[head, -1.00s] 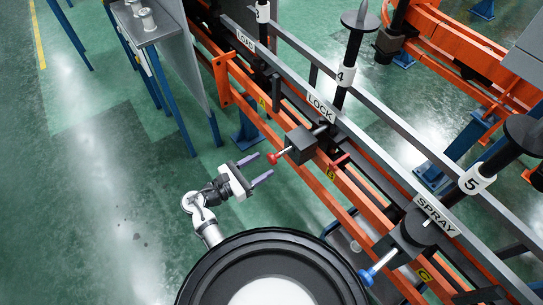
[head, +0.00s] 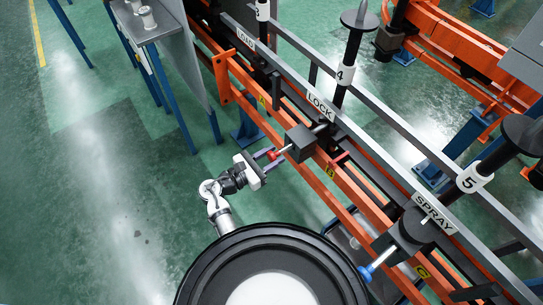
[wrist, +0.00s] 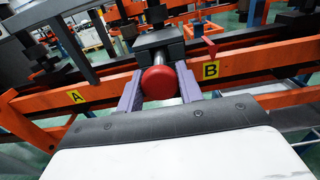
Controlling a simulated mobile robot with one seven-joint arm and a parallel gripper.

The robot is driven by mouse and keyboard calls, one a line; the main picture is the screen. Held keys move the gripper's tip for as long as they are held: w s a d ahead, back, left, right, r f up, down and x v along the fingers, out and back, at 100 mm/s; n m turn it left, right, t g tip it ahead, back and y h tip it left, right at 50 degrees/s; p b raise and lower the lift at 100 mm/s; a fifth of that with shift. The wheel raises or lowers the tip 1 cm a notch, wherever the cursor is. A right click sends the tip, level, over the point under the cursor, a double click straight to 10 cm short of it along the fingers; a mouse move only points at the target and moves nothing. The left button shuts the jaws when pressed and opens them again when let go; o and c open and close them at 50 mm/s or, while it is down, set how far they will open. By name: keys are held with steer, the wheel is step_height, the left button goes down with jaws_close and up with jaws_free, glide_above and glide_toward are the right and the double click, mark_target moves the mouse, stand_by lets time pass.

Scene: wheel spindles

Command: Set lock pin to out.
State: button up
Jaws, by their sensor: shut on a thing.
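The lock pin is a red knob (wrist: 160,83) on a metal shaft that comes out of a dark block (head: 302,143) under the LOCK label (head: 320,106). In the head view the red knob (head: 273,155) sits at my gripper's fingertips. My gripper (head: 270,156) is shut on the red knob. In the wrist view its two purple fingers (wrist: 160,88) stand on the left and right of the knob. A stretch of bare shaft shows between knob and block.
Orange rails carry yellow tags A (wrist: 77,97) and B (wrist: 210,70). A red tab (head: 341,159) stands right of the block. A blue-knobbed pin (head: 366,274) is under the SPRAY label (head: 435,214). Open green floor lies left of my arm.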

jaws_close()
steer(key=p+v, duration=0.2)
steer(key=v, duration=0.1)
steer(key=shift+s+a+r, duration=0.1)
steer(key=shift+a, duration=0.05)
steer(key=o, duration=0.9)
jaws_free()
steer(key=shift+a, duration=0.1)
steer(key=shift+o, duration=0.2)
steer(key=b+v, duration=0.3)
steer(key=v, duration=1.1)
